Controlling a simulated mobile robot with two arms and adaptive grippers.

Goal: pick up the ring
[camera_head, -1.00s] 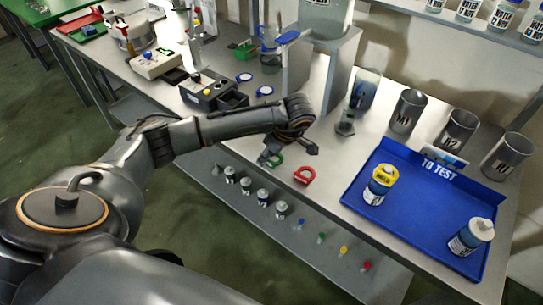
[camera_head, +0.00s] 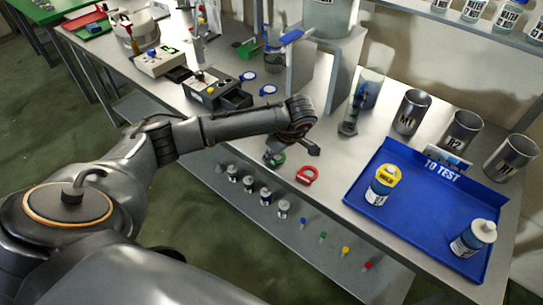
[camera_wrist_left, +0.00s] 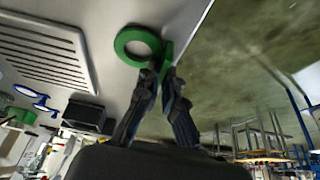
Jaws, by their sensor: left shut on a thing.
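A green ring (camera_head: 279,159) is at the front edge of the bench, partly hidden by my left gripper (camera_head: 272,156) in the head view. In the left wrist view, the green ring (camera_wrist_left: 138,46) has a short tab beside its loop. The fingers of my left gripper (camera_wrist_left: 164,74) are closed on this tab. I cannot tell whether the ring is clear of the bench top. A red ring (camera_head: 306,175) lies on the bench to the right, apart from the gripper. My right gripper is not in view.
A blue tray (camera_head: 400,215) with two bottles is on the right, with several metal cups (camera_head: 411,112) behind it. Black box (camera_head: 213,91) and stand (camera_head: 338,50) are behind my arm. A lower shelf (camera_head: 255,215) holds small bottles and coloured pieces.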

